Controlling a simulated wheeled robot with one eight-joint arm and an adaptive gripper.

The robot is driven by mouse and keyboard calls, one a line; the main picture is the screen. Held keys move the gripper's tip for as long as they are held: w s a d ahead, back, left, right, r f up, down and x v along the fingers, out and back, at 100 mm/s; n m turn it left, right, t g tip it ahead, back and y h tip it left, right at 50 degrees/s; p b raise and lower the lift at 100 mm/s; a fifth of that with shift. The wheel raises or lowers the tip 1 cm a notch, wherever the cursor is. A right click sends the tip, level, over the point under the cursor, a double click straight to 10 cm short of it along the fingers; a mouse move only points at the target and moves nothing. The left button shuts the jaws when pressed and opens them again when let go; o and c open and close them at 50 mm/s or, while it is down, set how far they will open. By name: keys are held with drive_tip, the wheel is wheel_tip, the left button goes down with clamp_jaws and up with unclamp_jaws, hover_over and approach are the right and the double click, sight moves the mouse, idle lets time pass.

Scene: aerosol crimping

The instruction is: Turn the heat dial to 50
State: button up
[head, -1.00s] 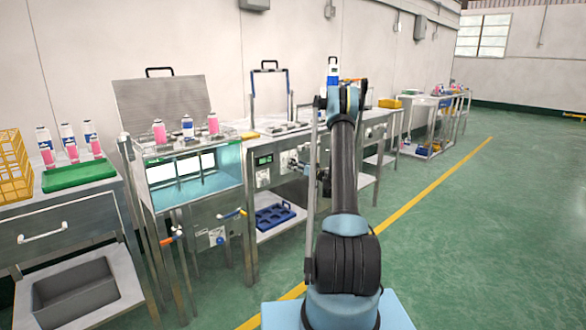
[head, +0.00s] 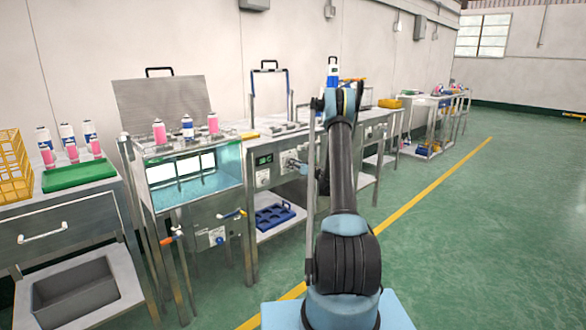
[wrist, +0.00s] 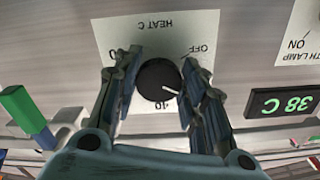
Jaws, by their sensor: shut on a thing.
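The heat dial (wrist: 157,80) is a round black knob on a pale plate marked HEAT C, which appears upside down in the wrist view. Its white pointer mark faces the lower right of the picture, between the OFF and 40 marks. My gripper (wrist: 160,72) has one finger on each side of the knob and is shut on it. The number at the plate's left is partly hidden by a finger. In the head view my gripper (head: 291,165) is at the front panel of the bench, and my arm hides part of that area.
A green display (wrist: 294,102) beside the dial reads 38 C. A plate (wrist: 301,38) marked with a lamp label and ON is at the upper right. A green-and-blue handle (wrist: 27,117) is at the left. A lit water bath (head: 195,172) stands left of the panel.

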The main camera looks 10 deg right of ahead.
drive_tip(key=m, duration=0.5)
drive_tip(key=shift+s+m, duration=0.1)
drive_tip(key=shift+m, duration=0.2)
drive_tip(key=m, duration=0.6)
drive_tip(key=shift+r, duration=0.15)
drive_tip(key=m, duration=1.2)
drive_tip(key=shift+r, duration=0.15)
